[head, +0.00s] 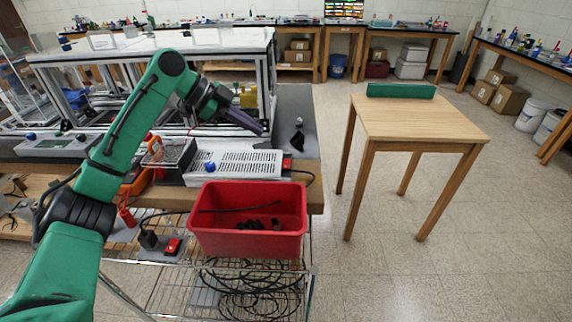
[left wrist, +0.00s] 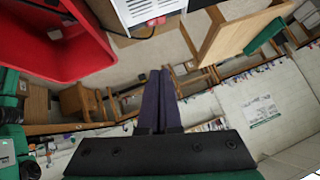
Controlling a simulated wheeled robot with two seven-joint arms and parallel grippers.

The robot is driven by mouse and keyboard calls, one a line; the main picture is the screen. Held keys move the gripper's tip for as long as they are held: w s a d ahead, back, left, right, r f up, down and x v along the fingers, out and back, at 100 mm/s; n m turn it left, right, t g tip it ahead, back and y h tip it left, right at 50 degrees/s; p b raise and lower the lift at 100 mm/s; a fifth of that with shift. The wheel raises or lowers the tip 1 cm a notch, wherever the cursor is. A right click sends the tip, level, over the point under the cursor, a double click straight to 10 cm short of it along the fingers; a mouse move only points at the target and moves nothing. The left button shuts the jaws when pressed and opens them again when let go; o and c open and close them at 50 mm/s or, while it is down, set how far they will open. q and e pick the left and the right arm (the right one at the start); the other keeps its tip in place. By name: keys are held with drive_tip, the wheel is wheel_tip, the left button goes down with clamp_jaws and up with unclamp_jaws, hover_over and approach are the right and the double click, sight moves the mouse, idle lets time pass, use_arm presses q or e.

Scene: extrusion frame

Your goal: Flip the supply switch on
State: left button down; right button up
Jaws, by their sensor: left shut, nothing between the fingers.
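The power supply (head: 235,164) is a white vented box with a blue knob, on the bench behind the red bin. A small red switch (head: 287,164) sits at its right end; its position is too small to tell. In the left wrist view the supply (left wrist: 145,8) is upside down at the top edge, with the red switch (left wrist: 157,20) below it. My left gripper (head: 262,130) is shut and empty, above and behind the supply, apart from the switch. Its dark fingers (left wrist: 160,74) lie together in the wrist view. My right gripper is not in view.
A red bin (head: 247,243) with dark parts stands in front of the supply. A dark cable leaves the supply's right end. Another red switch (head: 173,246) sits on a grey block lower left. A wooden table (head: 425,122) stands right, with open floor between.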

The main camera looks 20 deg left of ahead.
use_arm(q)
drive_tip(key=p, duration=0.2)
hover_over(280, 161)
drive_tip(key=s+a, duration=0.1)
drive_tip(key=s, duration=0.2)
drive_tip(key=f, duration=0.5)
drive_tip(key=shift+w+f, duration=0.2)
drive_tip(key=shift+w, duration=0.05)
drive_tip(key=f, duration=0.1)
drive_tip(key=w+d+f+p, duration=0.1)
drive_tip(key=f, duration=0.1)
drive_tip(key=w+f+p, duration=0.1)
drive_tip(key=f, duration=0.1)
drive_tip(key=shift+w+d+f, duration=0.1)
drive_tip(key=shift+d+f, duration=0.05)
drive_tip(key=shift+f, duration=0.5)
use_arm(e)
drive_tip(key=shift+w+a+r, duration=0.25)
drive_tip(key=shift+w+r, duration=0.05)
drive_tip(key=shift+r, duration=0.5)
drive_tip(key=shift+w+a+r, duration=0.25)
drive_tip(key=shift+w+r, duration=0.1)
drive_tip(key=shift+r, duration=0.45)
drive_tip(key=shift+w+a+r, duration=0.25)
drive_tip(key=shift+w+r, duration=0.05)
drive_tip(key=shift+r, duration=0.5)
use_arm(q)
drive_tip(key=shift+f, duration=0.1)
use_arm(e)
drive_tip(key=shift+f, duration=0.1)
